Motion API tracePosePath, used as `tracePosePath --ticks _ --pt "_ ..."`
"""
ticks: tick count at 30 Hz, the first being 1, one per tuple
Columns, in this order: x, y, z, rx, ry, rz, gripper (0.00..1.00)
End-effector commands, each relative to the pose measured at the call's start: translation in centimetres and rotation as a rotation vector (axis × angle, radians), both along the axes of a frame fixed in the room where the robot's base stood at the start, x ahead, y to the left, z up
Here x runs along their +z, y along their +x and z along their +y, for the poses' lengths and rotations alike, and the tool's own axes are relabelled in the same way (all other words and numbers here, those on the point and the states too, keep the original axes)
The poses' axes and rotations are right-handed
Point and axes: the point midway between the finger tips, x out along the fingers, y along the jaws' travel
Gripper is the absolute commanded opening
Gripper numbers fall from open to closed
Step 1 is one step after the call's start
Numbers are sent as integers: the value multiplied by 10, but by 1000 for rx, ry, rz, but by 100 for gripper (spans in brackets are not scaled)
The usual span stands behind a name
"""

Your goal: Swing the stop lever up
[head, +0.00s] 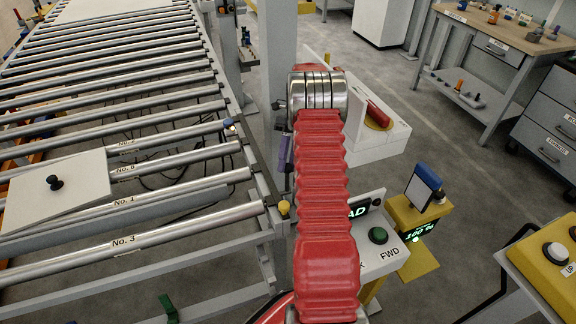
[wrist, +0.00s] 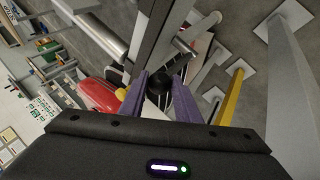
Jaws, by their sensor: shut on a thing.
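The purple fingers of my gripper (wrist: 160,76) stand on either side of a round black knob (wrist: 160,88) in the wrist view, closed on it. The knob looks like the end of the stop lever, but the lever's shaft is mostly hidden. In the head view my gripper (head: 285,152) shows only as a bit of purple beside the conveyor's right side rail. My red-sleeved arm covers most of the gripper, and the knob cannot be made out there. I cannot tell the lever's angle.
The roller conveyor (head: 192,220) fills the left, with a pale plate (head: 85,190) lying tilted on it. A control box with a green button (head: 378,235) and a yellow post with a display stand right of my arm. A workbench (head: 500,30) stands at the back right. Open floor lies between.

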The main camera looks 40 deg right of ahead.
Motion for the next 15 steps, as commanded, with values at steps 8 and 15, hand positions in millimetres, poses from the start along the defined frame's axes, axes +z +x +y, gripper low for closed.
tracePosePath --ticks 8,15 --pt "-10 4 -7 -5 -14 1 0" --pt "-12 8 -6 -6 -16 6 35"
